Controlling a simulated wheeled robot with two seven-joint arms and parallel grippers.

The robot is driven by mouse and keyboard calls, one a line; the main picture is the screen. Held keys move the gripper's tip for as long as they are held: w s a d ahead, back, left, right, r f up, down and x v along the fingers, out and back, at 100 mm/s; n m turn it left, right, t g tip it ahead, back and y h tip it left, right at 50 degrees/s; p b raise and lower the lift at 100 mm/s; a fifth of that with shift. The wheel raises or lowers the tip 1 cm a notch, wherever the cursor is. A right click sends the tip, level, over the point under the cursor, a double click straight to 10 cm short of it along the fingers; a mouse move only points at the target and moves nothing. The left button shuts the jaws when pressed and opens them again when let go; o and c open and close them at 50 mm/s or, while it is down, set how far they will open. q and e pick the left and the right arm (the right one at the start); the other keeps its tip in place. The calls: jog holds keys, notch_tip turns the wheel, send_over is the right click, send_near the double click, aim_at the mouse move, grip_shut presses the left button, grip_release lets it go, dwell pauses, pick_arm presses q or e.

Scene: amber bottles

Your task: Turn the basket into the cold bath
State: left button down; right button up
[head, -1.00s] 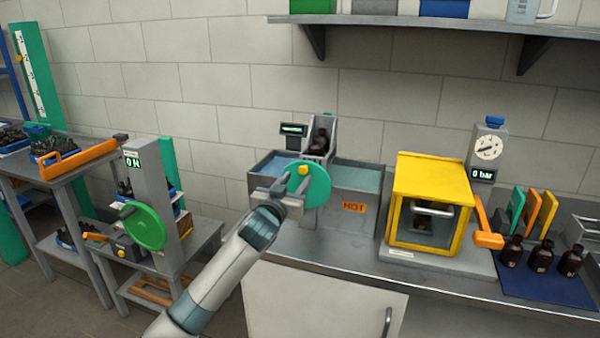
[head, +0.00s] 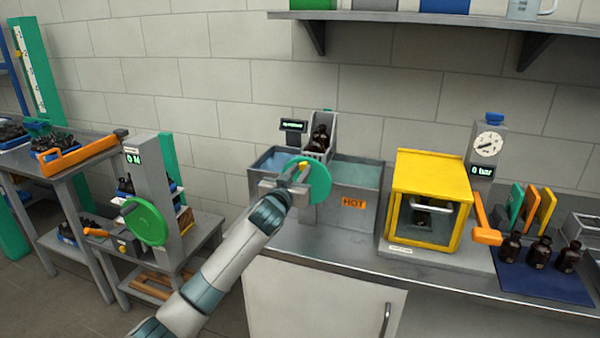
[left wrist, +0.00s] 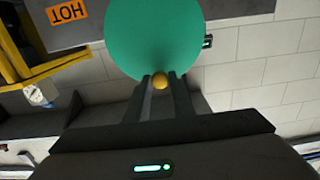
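The basket (head: 331,151) is a grey holder with dark amber bottles (head: 319,139) in it, standing at the back of the twin bath. The cold bath (head: 268,160) is the left basin with blue water. The right basin (head: 362,172) has greener water and an orange HOT label (head: 354,203). A green disc (head: 318,180) with a yellow knob (left wrist: 160,80) is at the bath's front. My left gripper (head: 291,181) is at the disc; in the left wrist view its fingers lie close on both sides of the knob and look shut on it. My right gripper is out of view.
A small display (head: 293,125) stands behind the bath. A yellow chamber (head: 432,178) with an orange lever (head: 484,225) is to the right, then several bottles on a blue mat (head: 545,283). A shelf (head: 430,18) hangs above. A side bench with a green wheel (head: 146,222) is at left.

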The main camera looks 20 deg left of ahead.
pick_arm(q)
jog(key=shift+a+n, duration=0.15)
jog(key=shift+n, duration=0.25)
jog(key=shift+a, duration=0.1)
jog(key=a+f+n+p, duration=0.2)
jog(key=a+f+n, duration=0.3)
jog(key=n, duration=1.3)
jog(key=shift+a+f, duration=0.4)
jog(key=shift+f, duration=0.5)
dwell(0.7)
jog(key=shift+w+f+n, duration=0.1)
jog(key=shift+f+n, duration=0.05)
jog(key=shift+n, duration=0.15)
